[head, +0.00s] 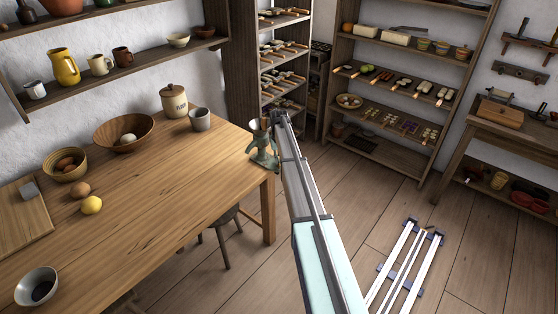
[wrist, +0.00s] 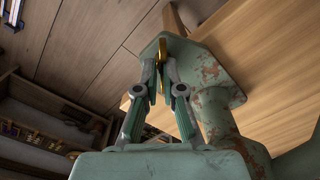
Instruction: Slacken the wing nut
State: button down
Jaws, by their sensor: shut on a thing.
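A worn green hand grinder (head: 263,157) with rust patches is fixed at the right end of the wooden table (head: 150,195). It also shows close up in the wrist view (wrist: 215,118). The brass-coloured wing nut (wrist: 161,50) sits by the grinder's flat green clamp part, in the wrist view. My gripper (wrist: 160,68) has its two fingers closed on either side of the wing nut and is shut on it. The fingers partly cover the nut. In the head view my arm hides the fingers and the nut.
A grey mug (head: 200,120), a lidded jar (head: 174,101) and a brown bowl (head: 123,133) stand on the table left of the grinder. A stool (head: 222,236) is tucked under the table. Open wooden floor (head: 385,200) lies to the right.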

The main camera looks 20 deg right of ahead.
jog(key=shift+n, duration=0.3)
jog(key=n+b, duration=0.2)
jog(key=shift+f+n, duration=0.15)
jog(key=shift+n, duration=0.25)
jog(key=shift+w+n+b, duration=0.15)
jog(key=shift+n+b, duration=0.85)
jog(key=shift+n, duration=1.1)
jog(key=c, duration=1.3)
grip_release()
jog(key=shift+r, duration=0.25)
notch_tip(320, 180, up, 12)
